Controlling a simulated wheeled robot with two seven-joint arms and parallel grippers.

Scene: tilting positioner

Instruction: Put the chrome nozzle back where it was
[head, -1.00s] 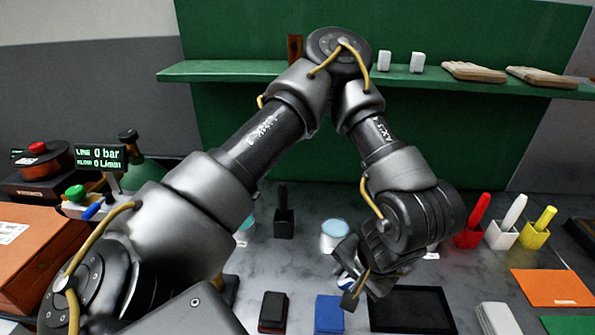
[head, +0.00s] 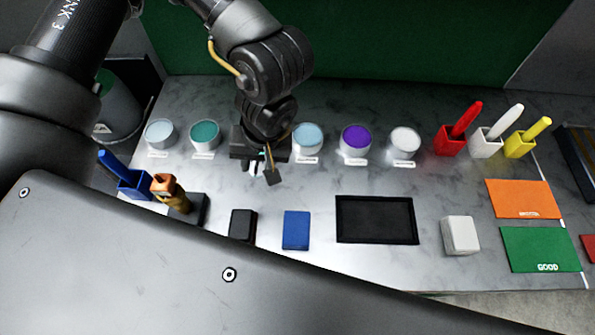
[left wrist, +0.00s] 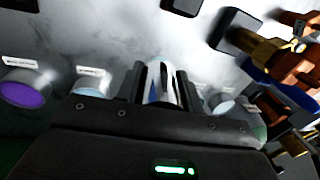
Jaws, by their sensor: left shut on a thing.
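The chrome nozzle (left wrist: 163,84) is a shiny, rounded piece with a blue patch, between the two dark fingers of my left gripper (left wrist: 160,82) in the left wrist view. In the head view my left gripper (head: 262,171) is shut on it, pointing down over the grey bench between the teal cup and a light blue cup. Only a small pale bit of the nozzle shows there; the fingers hide most of it. I cannot tell how far it is above the bench. My right gripper is not in view.
Labelled cups stand in a row, with the teal cup (head: 205,134) left and the light blue cup (head: 307,138) right of the gripper. A brass-and-orange piece (head: 170,188) stands by a dark block. A black tray (head: 376,219) and blue block (head: 296,230) lie nearer.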

